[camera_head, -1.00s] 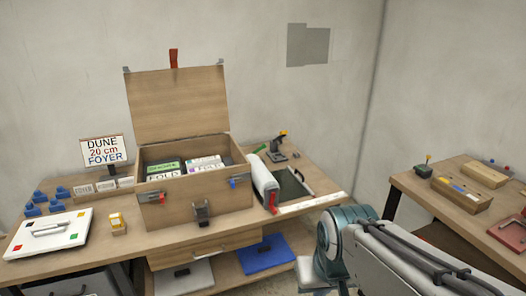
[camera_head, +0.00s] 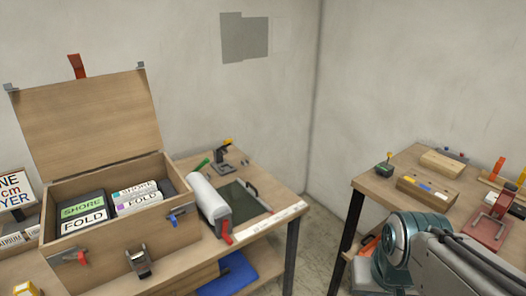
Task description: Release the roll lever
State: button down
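A white roll (camera_head: 209,198) lies at the left edge of a dark green panel (camera_head: 240,203) on the wooden table, right of the open wooden box. A red lever (camera_head: 226,232) sits at the near end of the roll and points down toward the table's front edge. Whether it is latched is too small to tell. My arm shows at the lower right, apart from the roll and lever. My gripper is out of view.
The open wooden box (camera_head: 110,243) holds labelled packs. A black stand with a yellow top (camera_head: 225,152) is behind the panel. A second table (camera_head: 390,186) with wooden blocks and a red device (camera_head: 489,228) stands right. A floor gap (camera_head: 322,230) separates the tables.

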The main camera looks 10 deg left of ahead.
aim_at(206, 160)
jog(key=i, duration=1.1)
jog(key=u, duration=0.85)
